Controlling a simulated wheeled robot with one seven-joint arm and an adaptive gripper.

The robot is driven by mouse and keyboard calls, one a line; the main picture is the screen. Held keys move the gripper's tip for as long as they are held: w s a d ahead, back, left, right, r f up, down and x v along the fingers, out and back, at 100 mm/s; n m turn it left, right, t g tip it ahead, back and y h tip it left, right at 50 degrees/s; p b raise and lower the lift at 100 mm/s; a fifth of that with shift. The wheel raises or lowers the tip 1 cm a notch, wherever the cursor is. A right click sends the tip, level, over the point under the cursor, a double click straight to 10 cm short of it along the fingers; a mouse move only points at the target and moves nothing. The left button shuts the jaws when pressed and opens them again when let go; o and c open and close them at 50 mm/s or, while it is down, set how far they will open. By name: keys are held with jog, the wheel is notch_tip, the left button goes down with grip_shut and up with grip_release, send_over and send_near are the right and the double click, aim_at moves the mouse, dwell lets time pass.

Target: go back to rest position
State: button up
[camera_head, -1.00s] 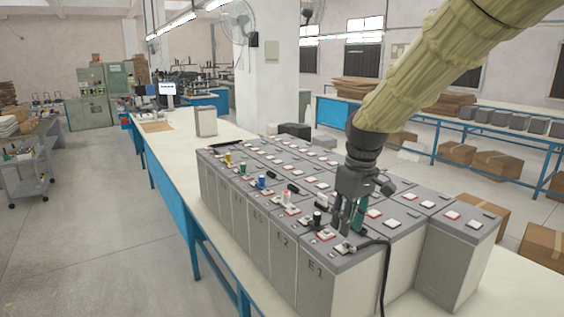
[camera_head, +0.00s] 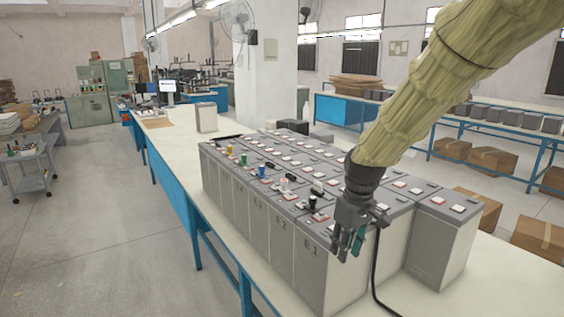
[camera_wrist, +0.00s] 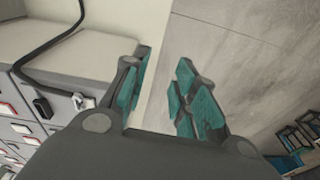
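My gripper (camera_head: 347,250) hangs at the near corner of the battery rows, in front of the battery marked E1 (camera_head: 312,262) in the head view. In the wrist view its teal-padded fingers (camera_wrist: 165,88) stand apart with nothing between them; the pale table edge and grey floor show beyond. The rows of grey batteries (camera_head: 262,215) stand upright on the table, with colored caps and red and white tops. A black cable (camera_head: 376,265) hangs down to the tabletop behind my gripper. In the wrist view the cable (camera_wrist: 52,84) lies over the batteries.
The long white table (camera_head: 515,285) on blue legs has bare room at the right and far left. A grey box (camera_head: 207,118) stands farther back on it. Grey floor (camera_head: 90,240) is open at the left, with a cart (camera_head: 30,172) beyond. Cardboard boxes (camera_head: 540,240) sit at the right.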

jog(key=s+d+f+m, duration=0.1)
jog(key=s+f, duration=0.3)
jog(key=f, duration=0.6)
jog(key=s+d+f+m, duration=0.1)
jog(key=s+f, duration=0.2)
jog(key=f, duration=0.6)
jog(key=s+d+f+m, duration=0.1)
jog(key=s+f, duration=0.3)
jog(key=f, duration=0.6)
jog(key=s+d+f+m, duration=0.1)
jog(key=s+f, duration=0.5)
jog(key=s, duration=0.4)
jog(key=s+d+f+m+g, duration=0.1)
jog(key=s+d+f, duration=0.1)
jog(key=s+f, duration=0.55)
jog(key=s+d+f+m, duration=0.1)
jog(key=s+f, duration=0.3)
jog(key=s, duration=0.7)
notch_tip(320, 180, down, 10)
jog(key=b, duration=0.9)
jog(key=shift+w+h+b, duration=0.15)
jog(key=shift+h+b, duration=0.15)
jog(key=shift+h, duration=0.1)
jog(key=shift+r, duration=0.1)
